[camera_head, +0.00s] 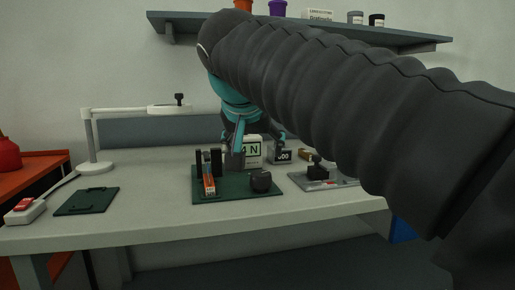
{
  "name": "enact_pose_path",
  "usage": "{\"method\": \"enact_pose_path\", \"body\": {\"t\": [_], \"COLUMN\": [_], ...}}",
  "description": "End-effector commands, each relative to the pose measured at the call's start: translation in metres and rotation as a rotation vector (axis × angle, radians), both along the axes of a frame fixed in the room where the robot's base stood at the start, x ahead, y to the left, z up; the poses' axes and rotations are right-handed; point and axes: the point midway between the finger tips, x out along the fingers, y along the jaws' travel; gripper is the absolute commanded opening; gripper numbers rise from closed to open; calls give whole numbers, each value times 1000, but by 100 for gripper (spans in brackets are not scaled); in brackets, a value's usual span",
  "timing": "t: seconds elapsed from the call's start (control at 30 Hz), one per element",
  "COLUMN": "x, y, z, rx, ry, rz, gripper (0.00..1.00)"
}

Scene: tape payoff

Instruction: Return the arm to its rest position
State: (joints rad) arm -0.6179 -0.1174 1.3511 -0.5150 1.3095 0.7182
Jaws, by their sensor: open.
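My arm, in a dark ribbed sleeve, reaches in from the right and crosses the upper middle of the head view. My gripper (259,147), teal and dark, points down above the back of a green board (230,192) on the workbench. Its fingers are spread apart and I see nothing held between them. A white block marked "4 N" (251,152) shows between and behind the fingers; whether they touch it I cannot tell. On the board stand dark posts with an orange-and-white strip (209,182) and a dark round part (261,181).
A white lamp (98,145) stands at left, near a dark green mat (86,201) and a box with a red switch (24,209). A grey plate with a black fixture (318,172) lies at right. A shelf (178,24) with containers hangs above, partly behind my arm.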

Motion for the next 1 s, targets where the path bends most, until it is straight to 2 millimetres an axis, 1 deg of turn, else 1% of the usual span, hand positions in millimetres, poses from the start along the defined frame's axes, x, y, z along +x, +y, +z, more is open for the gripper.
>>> {"method": "enact_pose_path", "body": {"t": [0.07, 0.13, 0.17, 0.27, 0.37, 0.4, 0.47, 0.5, 0.57, 0.6, 0.67, 0.7, 0.8, 0.9, 1.0], "x": [-1, -4, -6, -18, -38, -47, -61, -71, -87, -98, -116, -127, -154, -175, -189], "y": [-3, -12, -18, -44, -75, -86, -102, -112, -126, -134, -146, -152, -164, -172, -175], "z": [-2, -10, -15, -40, -75, -90, -114, -130, -154, -170, -196, -213, -252, -284, -305], "rx": [-2, -9, -13, -29, -42, -45, -47, -46, -44, -40, -34, -27, -12, 1, 12], "ry": [4, 16, 25, 64, 113, 131, 158, 176, 199, 212, 232, 243, 265, 280, 288], "rz": [1, 5, 9, 27, 49, 59, 73, 81, 91, 96, 104, 109, 115, 117, 118], "gripper": [76, 76, 76, 76, 76, 76, 76, 76, 76, 76, 76, 76, 76, 76, 76]}}
